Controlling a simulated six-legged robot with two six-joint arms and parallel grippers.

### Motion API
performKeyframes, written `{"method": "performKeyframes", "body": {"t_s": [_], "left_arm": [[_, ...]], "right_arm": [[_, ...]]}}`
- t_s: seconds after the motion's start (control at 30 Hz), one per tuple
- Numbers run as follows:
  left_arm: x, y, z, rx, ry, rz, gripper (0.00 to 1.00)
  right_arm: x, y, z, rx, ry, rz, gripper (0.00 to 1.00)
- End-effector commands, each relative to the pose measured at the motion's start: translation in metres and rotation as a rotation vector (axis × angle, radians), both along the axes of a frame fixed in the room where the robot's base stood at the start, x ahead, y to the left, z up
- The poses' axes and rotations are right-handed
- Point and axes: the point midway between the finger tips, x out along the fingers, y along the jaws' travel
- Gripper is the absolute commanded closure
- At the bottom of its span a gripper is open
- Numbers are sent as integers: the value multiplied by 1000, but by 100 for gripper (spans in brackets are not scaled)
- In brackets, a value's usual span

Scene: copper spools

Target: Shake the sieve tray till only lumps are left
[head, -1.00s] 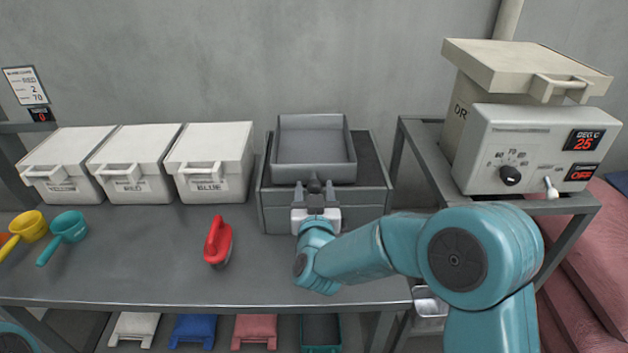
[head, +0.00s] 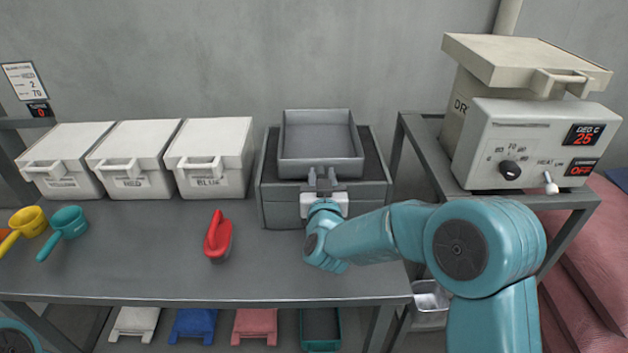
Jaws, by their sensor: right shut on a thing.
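The grey sieve tray (head: 320,140) sits over the dark top of a grey box (head: 290,214) at the back of the bench. The tray's inside looks plain grey; I cannot make out any lumps or powder in it. My right gripper (head: 323,184) is at the tray's near side, shut on its handle, which the fingers mostly hide. Of my left arm only a bit shows at the bottom left corner, and its gripper is out of view.
Three white lidded bins (head: 209,159) stand left of the box. A red-handled brush (head: 218,238), a teal scoop (head: 66,229) and a yellow scoop (head: 27,222) lie on the bench (head: 140,265). A dryer (head: 530,145) stands on a stand at right.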

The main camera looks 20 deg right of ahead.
Motion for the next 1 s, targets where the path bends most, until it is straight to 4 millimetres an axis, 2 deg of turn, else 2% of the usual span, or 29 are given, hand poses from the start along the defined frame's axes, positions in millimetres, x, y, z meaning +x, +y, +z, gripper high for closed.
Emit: {"method": "performKeyframes", "body": {"t_s": [0.03, 0.17, 0.47, 0.5, 0.53, 0.57, 0.87, 1.0], "left_arm": [[0, 0, -9, 0, 0, 0, 15], [0, 0, -14, 0, 0, 0, 15], [0, 0, -12, 0, 0, 0, 15], [0, 0, -12, 0, 0, 0, 15], [0, 0, -12, 0, 0, 0, 15], [0, 0, -12, 0, 0, 0, 15], [0, 0, -13, 0, 0, 0, 15], [0, 0, -16, 0, 0, 0, 15]], "right_arm": [[-3, -12, -2, 0, -5, -8, 100], [-8, -26, -1, 0, -5, -6, 100], [-8, -27, 1, 0, -4, -3, 100], [-8, -27, 1, -1, -4, -3, 57], [-8, -27, 1, -1, -4, -3, 47], [-8, -27, 1, -1, -4, -3, 43], [-10, -26, 1, -1, -3, -2, 43], [-25, -22, 0, -1, -4, -1, 43]]}}
